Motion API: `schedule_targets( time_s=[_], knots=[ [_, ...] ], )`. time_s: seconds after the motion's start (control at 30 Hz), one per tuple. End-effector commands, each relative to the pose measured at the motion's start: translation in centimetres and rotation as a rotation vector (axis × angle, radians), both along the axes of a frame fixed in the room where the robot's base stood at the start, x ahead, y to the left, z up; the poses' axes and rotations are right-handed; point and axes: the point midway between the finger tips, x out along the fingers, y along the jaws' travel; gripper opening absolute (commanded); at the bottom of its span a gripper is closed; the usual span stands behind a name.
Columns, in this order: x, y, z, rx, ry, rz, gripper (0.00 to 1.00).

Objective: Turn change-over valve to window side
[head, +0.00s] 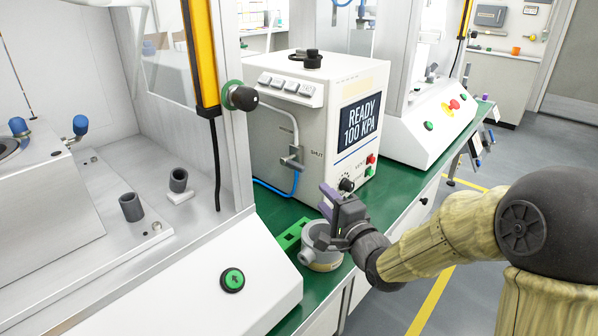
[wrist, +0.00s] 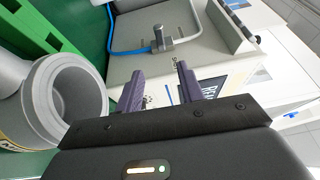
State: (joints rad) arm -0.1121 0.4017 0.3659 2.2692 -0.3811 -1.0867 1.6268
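A beige unit (head: 270,131) with a screen reading "READY 100 KPA" stands on the green bench. On its side is a small grey valve fitting (head: 292,159) with a lever, joined to a grey pipe and a blue tube, beside the word "SHUT". The fitting also shows in the wrist view (wrist: 160,38), beyond my fingertips. A black lever-like knob (head: 306,60) sits on the unit's top. I cannot tell which is the change-over valve. My gripper (head: 326,202) is in front of the unit, with its two purple fingers (wrist: 160,82) apart and nothing between them.
A round grey container (head: 320,246) stands below my gripper, next to a green slotted block (head: 291,234). A white press housing with a yellow post (head: 201,55) and a black knob on a green collar (head: 243,97) stands left. Another white machine (head: 419,131) stands behind right.

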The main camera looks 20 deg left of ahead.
Motion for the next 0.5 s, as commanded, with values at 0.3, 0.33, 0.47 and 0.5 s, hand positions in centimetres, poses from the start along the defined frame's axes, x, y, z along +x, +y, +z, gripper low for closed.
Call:
schedule_targets(
  time_s=[0.3, 0.33, 0.47, 0.5],
  knots=[
    [3.7, 3.8, 0.0, 0.001, -0.001, 0.001, 0.38],
    [4.0, 4.1, 0.0, 0.001, 0.0, 0.002, 0.38],
    [5.5, 5.5, 0.0, 0.001, -0.001, 0.001, 0.38],
    [5.9, 5.9, 0.0, 0.001, 0.001, 0.001, 0.38]
  ],
)
